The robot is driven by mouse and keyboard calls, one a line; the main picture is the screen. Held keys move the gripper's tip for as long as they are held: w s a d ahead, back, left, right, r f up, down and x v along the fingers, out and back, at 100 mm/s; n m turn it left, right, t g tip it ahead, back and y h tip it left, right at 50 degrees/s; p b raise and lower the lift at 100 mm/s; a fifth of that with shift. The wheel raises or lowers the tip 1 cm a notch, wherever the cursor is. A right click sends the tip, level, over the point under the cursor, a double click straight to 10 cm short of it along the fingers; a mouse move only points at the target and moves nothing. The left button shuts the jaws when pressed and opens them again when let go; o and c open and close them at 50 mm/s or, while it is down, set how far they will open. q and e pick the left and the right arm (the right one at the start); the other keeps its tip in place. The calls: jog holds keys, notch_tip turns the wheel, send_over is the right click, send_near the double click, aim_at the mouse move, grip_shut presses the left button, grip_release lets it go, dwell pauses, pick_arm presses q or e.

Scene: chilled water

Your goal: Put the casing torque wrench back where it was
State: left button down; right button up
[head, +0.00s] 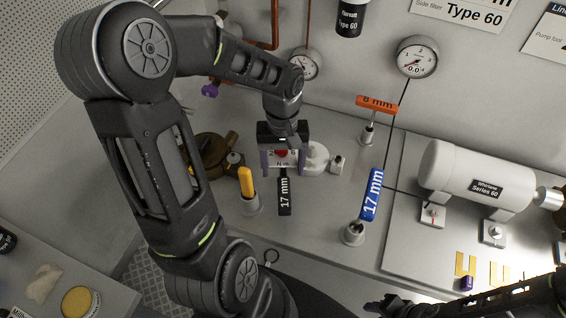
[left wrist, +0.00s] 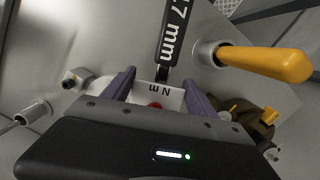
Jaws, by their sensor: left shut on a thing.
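A torque wrench with a black handle marked "17 mm" (head: 285,192) and a white head lettered "N m" is held by my left gripper (head: 284,160). In the left wrist view, its black handle (left wrist: 173,32) runs up and out of frame, and its white head (left wrist: 158,94) with a red spot sits between the purple fingers (left wrist: 158,92). The gripper is shut on it above the grey worktop. How far above is hard to judge. Part of my right arm (head: 500,298) shows at the lower right; its jaws cannot be made out clearly.
A yellow-handled tool (head: 247,182) stands in a socket just left of the wrench. A blue "17 mm" tool (head: 371,195) and an orange "8 mm" tool (head: 377,105) stand to the right. A brown fitting (head: 207,153) is behind left. A white motor (head: 470,178) stands on the right plate.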

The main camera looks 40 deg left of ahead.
aim_at(283, 163)
pick_arm(q)
jog(key=shift+f+b, duration=0.95)
jog(key=shift+f, duration=0.7)
jog(key=shift+f+b, duration=0.55)
jog(key=shift+f, duration=0.05)
jog(key=shift+c, duration=0.8)
grip_release()
jog(key=shift+r, duration=0.15)
jog(key=r, duration=0.7)
jog(key=shift+w+a+r+b, duration=0.25)
jog(key=shift+w+a+b, duration=0.05)
jog(key=shift+w, duration=0.1)
